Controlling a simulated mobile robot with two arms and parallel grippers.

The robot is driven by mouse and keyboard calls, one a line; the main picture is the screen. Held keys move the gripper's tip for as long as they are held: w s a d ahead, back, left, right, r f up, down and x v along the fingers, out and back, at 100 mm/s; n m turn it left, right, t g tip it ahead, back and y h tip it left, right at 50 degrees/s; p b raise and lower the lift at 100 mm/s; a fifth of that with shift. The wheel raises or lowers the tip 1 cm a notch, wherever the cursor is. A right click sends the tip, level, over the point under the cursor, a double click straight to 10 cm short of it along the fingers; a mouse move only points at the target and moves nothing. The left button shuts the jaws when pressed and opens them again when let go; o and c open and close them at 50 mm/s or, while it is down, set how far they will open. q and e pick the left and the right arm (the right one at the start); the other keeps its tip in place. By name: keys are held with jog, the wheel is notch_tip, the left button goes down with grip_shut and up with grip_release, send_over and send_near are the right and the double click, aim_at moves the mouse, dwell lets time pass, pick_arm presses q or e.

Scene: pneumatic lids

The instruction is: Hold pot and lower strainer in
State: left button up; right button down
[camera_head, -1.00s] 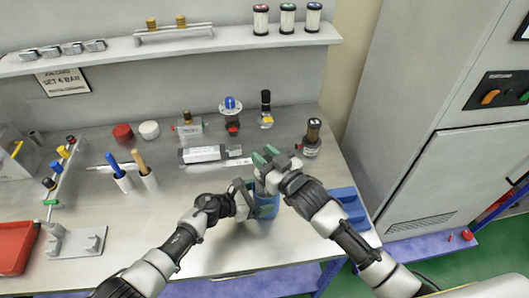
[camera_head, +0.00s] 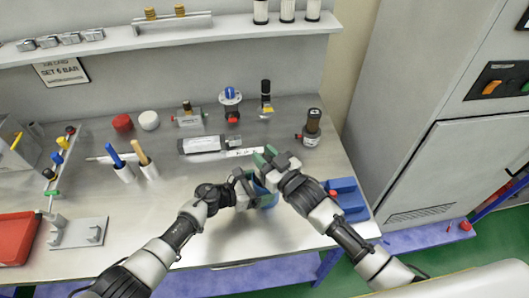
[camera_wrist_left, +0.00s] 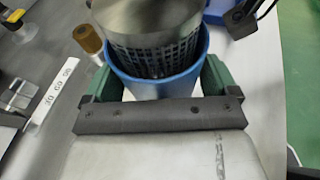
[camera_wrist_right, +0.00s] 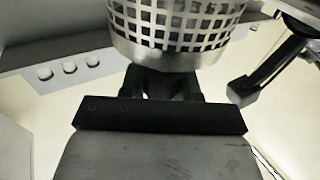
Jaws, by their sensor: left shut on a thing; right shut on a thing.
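The blue pot (camera_wrist_left: 165,88) is upright in the left wrist view and partly hidden in the head view (camera_head: 269,199). My left gripper (camera_wrist_left: 158,78) is shut on it, with one green finger on each side. The metal strainer (camera_wrist_left: 150,42) has a perforated wall and a plain upper band. Its lower part is inside the pot's rim and its upper part stands above it. My right gripper (camera_head: 268,158) is shut on the strainer, whose perforated wall also shows in the right wrist view (camera_wrist_right: 175,22). The strainer's bottom is hidden inside the pot.
A blue block (camera_head: 346,195) lies right of the pot near the bench edge. A brown-topped bottle (camera_head: 312,127) stands behind it. A grey box and white label strip (camera_head: 244,152) lie behind the grippers. Bare bench (camera_head: 150,215) shows to the left.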

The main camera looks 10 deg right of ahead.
jog(key=shift+f, duration=1.95)
jog(key=c, duration=0.7)
grip_release()
jog(key=shift+c, duration=0.2)
jog(key=v, duration=1.2)
